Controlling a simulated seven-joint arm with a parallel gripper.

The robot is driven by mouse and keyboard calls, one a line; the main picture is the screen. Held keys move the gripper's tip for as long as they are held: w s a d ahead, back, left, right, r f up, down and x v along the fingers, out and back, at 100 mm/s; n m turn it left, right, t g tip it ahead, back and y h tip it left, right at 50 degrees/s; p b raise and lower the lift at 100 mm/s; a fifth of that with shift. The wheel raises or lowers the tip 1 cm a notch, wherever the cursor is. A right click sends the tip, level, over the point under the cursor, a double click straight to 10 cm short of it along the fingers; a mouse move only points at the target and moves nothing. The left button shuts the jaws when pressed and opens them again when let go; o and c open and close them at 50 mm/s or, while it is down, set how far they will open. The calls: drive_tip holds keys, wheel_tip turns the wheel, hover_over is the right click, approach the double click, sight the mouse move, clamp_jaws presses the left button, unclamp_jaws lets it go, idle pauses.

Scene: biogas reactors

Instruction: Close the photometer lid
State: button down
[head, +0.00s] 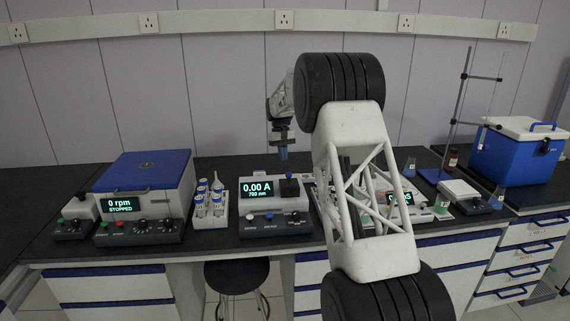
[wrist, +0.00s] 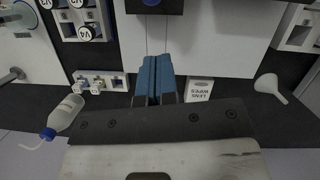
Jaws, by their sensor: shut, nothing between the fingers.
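In the wrist view the photometer's pale top (wrist: 215,45) lies below my fingers, with a dark blue part (wrist: 150,6) cut off at the upper edge. My gripper (head: 283,153) hangs above and behind the photometer, blue fingertips pointing down. The fingertips (wrist: 154,75) are together with nothing between them, and apart from the photometer.
A vial rack (head: 210,208) and a blue-lidded centrifuge (head: 150,183) stand left of the photometer. A lens wipes box (wrist: 198,90), a wash bottle (wrist: 64,116) and a funnel (wrist: 270,88) lie behind it. My arm hides much of the bench to the right; a blue cooler (head: 515,155) stands far right.

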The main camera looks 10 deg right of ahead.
drive_tip(key=v, duration=0.8)
drive_tip(key=s+d+r+t, duration=0.1)
drive_tip(key=s+r, duration=0.3)
drive_tip(key=s, duration=0.8)
drive_tip(key=s+d+r+m+t, duration=0.15)
drive_tip(key=s+r, duration=0.35)
drive_tip(key=s, duration=0.7)
drive_tip(key=s+d+r+t, duration=0.15)
drive_tip(key=s+r, duration=0.25)
drive_tip(key=s, duration=0.8)
drive_tip(key=s+f, duration=0.4)
drive_tip(key=s, duration=0.8)
drive_tip(key=s+d+f+t, duration=0.1)
drive_tip(key=s+f, duration=0.3)
drive_tip(key=s, duration=0.9)
drive_tip(key=s+f+t, duration=0.1)
drive_tip(key=s+f, duration=0.3)
drive_tip(key=s, duration=0.8)
drive_tip(key=shift+s+d+f+m, duration=0.15)
drive_tip(key=shift+s+d+m, duration=0.2)
drive_tip(key=shift+m, duration=0.1)
